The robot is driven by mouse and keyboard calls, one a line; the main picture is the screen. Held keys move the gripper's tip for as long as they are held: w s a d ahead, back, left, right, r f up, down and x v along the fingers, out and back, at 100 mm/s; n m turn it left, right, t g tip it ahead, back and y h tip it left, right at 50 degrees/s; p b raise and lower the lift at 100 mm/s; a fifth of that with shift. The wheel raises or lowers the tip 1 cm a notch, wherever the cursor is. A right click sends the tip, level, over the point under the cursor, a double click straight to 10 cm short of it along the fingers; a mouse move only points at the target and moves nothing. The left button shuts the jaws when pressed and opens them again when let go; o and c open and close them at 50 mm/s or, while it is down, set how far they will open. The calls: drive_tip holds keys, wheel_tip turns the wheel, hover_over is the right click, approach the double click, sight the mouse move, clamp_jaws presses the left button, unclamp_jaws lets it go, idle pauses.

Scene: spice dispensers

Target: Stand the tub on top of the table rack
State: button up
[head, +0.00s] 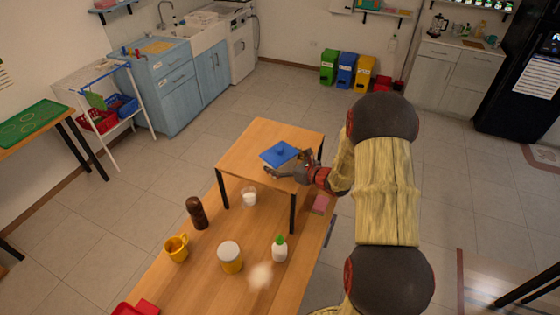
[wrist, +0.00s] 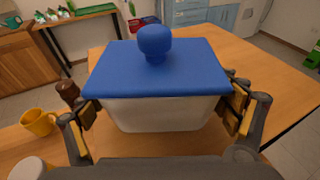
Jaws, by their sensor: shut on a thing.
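The tub is a white box with a flat blue lid and a round blue knob. In the wrist view the tub (wrist: 160,113) is upright between the fingers of my gripper (wrist: 160,108), which is shut on its two sides. In the head view its blue lid (head: 277,155) shows over the top of the table rack (head: 262,134), and my gripper (head: 287,165) reaches in from the right. The table rack is a small wooden table with black legs. I cannot tell whether the tub's base touches the rack top; the base is hidden in the head view.
The rack stands at the far end of a long wooden table (head: 197,285). On that table are a white cup (head: 249,197), a brown bottle (head: 197,213), a yellow mug (head: 177,249), a jar (head: 230,257) and a green-capped bottle (head: 279,249). The rack's far part is bare.

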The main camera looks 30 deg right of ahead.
drive_tip(key=shift+r, duration=0.1)
drive_tip(key=o, duration=1.9)
drive_tip(key=shift+f, duration=0.2)
